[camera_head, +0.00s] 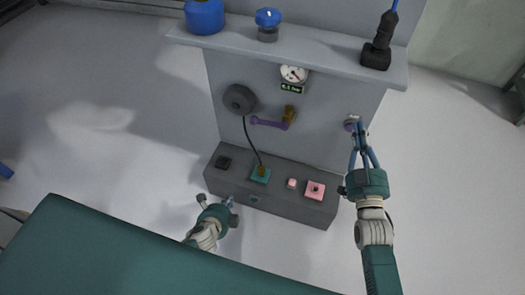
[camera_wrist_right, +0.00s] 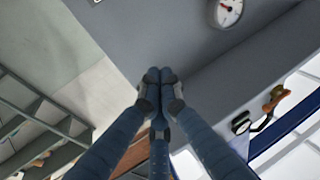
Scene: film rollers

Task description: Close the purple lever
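The purple lever (camera_head: 268,123) lies roughly level on the grey panel, joined to a brass valve (camera_head: 288,115) at its right end.
A gauge (camera_head: 293,74) sits above the lever and a dark round reel (camera_head: 239,99) to its left. A shelf (camera_head: 330,58) juts out above, holding blue containers and a black tool (camera_head: 379,45). A base box (camera_head: 270,198) with buttons juts out below.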

